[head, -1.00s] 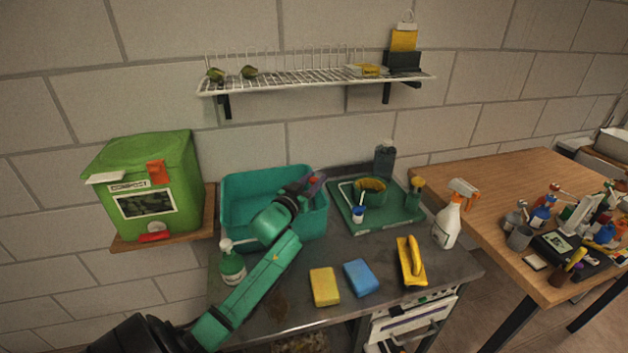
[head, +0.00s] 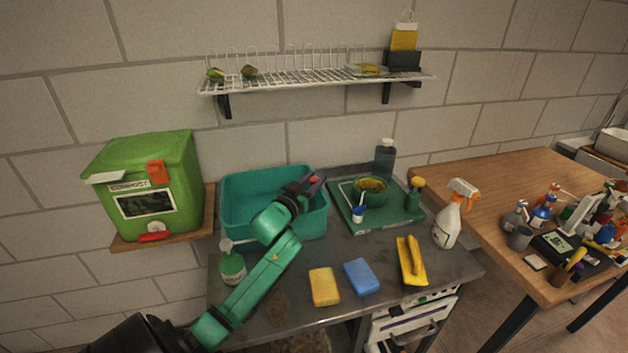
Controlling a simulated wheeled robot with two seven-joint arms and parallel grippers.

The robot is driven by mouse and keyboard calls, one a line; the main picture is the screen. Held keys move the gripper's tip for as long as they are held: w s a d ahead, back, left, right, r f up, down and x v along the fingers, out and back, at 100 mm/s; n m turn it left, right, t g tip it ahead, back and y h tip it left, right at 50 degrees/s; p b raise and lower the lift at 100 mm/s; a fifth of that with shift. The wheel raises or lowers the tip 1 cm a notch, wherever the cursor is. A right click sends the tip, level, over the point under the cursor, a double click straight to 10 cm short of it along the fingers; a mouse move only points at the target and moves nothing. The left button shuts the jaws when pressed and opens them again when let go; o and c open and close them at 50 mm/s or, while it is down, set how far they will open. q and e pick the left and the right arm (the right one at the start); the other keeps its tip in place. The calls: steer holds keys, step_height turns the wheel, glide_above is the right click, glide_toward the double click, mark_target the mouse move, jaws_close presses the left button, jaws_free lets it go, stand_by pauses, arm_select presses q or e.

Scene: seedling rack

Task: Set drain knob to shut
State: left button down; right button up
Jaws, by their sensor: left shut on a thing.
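The teal wash tub (head: 240,190) stands on the grey counter against the wall. My left arm reaches across it from the lower left. My left gripper (head: 316,183) is at the tub's far right corner, shut on a small orange-red piece (head: 314,179), which looks like the drain knob. The fingers hide most of this piece, so its setting cannot be read. My right gripper is not in view.
A green compost bin (head: 150,180) stands on a wooden shelf at left. A green tray (head: 345,215) with a bowl lies right of the tub. A soap bottle (head: 232,265), sponges (head: 324,286) and a spray bottle (head: 449,220) stand around the counter. A wire rack (head: 310,80) hangs above.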

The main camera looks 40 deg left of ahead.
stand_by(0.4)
arm_select(q)
step_height(320, 180, down, 4)
steer(key=b, duration=0.2)
steer(key=shift+b, duration=0.3)
steer(key=c, duration=0.5)
jaws_free()
steer(key=shift+s, duration=0.1)
steer(key=s+d, duration=0.1)
steer(key=s, duration=0.3)
steer(key=s+b, duration=0.1)
steer(key=s, duration=0.4)
steer(key=s+d, duration=0.1)
steer(key=s, duration=0.4)
steer(key=shift+s+d+b, duration=0.1)
steer(key=shift+d+b, duration=0.25)
steer(key=shift+b, duration=0.05)
